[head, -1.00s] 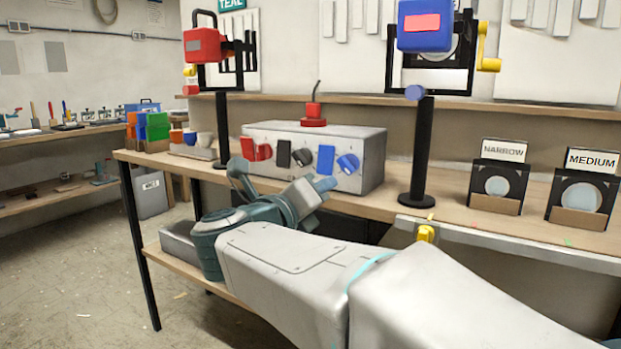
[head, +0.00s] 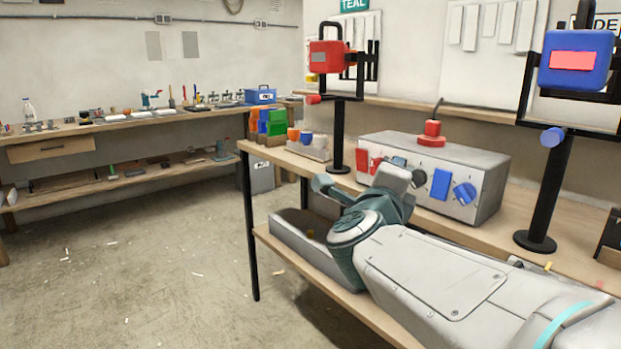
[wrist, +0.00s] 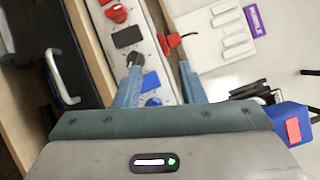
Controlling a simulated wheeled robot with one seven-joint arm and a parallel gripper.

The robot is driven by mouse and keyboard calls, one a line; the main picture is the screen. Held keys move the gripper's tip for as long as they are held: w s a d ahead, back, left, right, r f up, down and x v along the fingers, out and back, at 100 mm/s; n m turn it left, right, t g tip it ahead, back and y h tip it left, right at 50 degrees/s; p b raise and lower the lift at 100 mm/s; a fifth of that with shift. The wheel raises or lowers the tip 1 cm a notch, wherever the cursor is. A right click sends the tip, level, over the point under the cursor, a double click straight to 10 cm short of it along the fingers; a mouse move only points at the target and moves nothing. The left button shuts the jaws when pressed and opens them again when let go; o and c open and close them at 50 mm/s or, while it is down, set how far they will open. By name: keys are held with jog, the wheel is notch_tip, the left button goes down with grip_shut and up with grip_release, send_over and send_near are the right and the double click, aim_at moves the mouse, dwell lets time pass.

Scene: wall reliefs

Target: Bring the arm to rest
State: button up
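My arm (head: 435,270) reaches low along the front of the bench in the head view, its wrist bent up near the grey control box (head: 490,205). My gripper's fingertips are not clear there. In the wrist view my gripper (wrist: 160,70) has its two blue fingers spread apart with nothing held between them. The control box (wrist: 165,95) shows between and beyond the fingers. It carries a red switch (head: 364,161), a blue plate (head: 440,184), a blue knob (head: 465,194) and a red button (head: 432,135) on top.
A red box (head: 326,57) and a blue box (head: 575,60) stand on black posts on the bench. Coloured bins (head: 272,123) sit at its far end. A second bench (head: 120,122) lines the left wall. The floor (head: 150,260) at left is mostly open.

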jog(key=s+a+r+n+g+y+p, duration=0.3)
jog(key=a+n+y+p, duration=0.4)
jog(key=n+y+p, duration=0.75)
jog(key=s+d+f+n+g+h+p, duration=0.2)
jog(key=s+n+g+p, duration=0.3)
jog(key=s, duration=0.3)
jog(key=s+d+f+n+g+h+p, duration=0.2)
jog(key=s+d+n+g+h+p, duration=0.2)
jog(key=s, duration=0.5)
jog(key=shift+d+f+n+g+h+p, duration=0.35)
jog(key=shift+n+g+h, duration=0.1)
jog(key=shift+n+g, duration=0.75)
